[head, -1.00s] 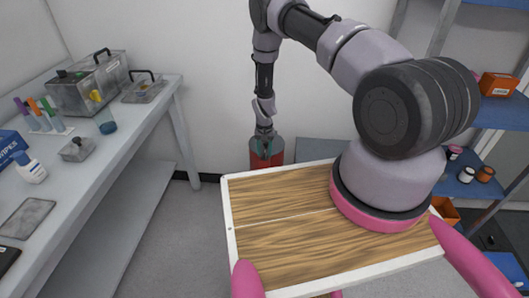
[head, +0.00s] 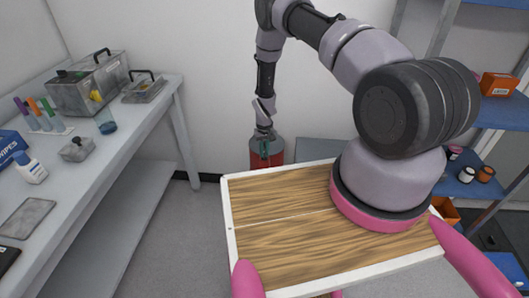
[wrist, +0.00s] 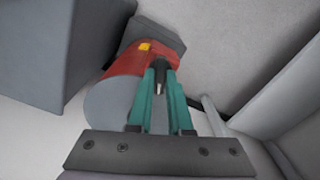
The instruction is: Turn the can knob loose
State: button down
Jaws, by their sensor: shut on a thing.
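The red can (head: 276,159) with a grey top stands on the floor by the wall, beyond my wooden deck. In the wrist view the can (wrist: 126,65) shows its red side, a small yellow mark and its round grey top (wrist: 106,103). My gripper (head: 265,153) is at the can's top. In the wrist view its teal fingers (wrist: 160,80) are close together, with a small dark knob (wrist: 161,69) between their tips. The fingers are shut on the knob and partly hide it. Whether the knob is loose cannot be told.
A grey box (wrist: 60,45) stands close beside the can in the wrist view. A bench (head: 125,135) with lidded metal tanks and bottles runs along the left. Blue shelves (head: 475,185) stand at the right. Floor between bench and deck is clear.

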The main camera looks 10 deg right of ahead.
aim_at(265, 153)
jog(key=n, duration=1.2)
jog(key=shift+n, duration=0.4)
dwell(0.4)
jog(key=c, duration=0.8)
grip_release()
jog(key=shift+c, duration=0.2)
jog(key=shift+r, duration=0.1)
notch_tip(265, 153, up, 11)
